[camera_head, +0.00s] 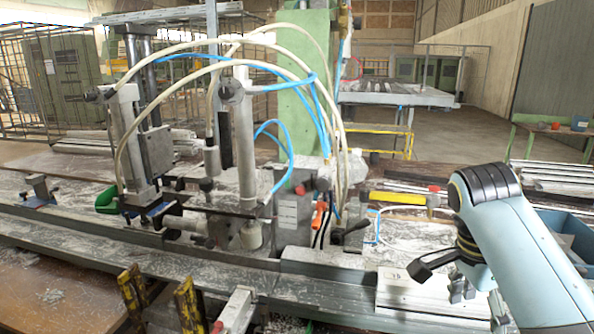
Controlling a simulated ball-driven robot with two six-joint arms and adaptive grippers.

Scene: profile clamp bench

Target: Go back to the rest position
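My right arm comes in from the lower right, pale blue with black joints. My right gripper (480,299) points down over the pale block at the right of the bench. Its grey fingers stand apart and nothing shows between them. The fingertips are partly hard to make out against the pale metal, so I cannot tell whether they touch it. My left arm and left gripper are not in view.
The clamp machine (240,140) with white and blue hoses stands at the middle left. A long metal rail (190,262) crosses the front. Yellow-black clamps (187,305) rise at the front edge. A blue bin (568,238) stands behind my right arm.

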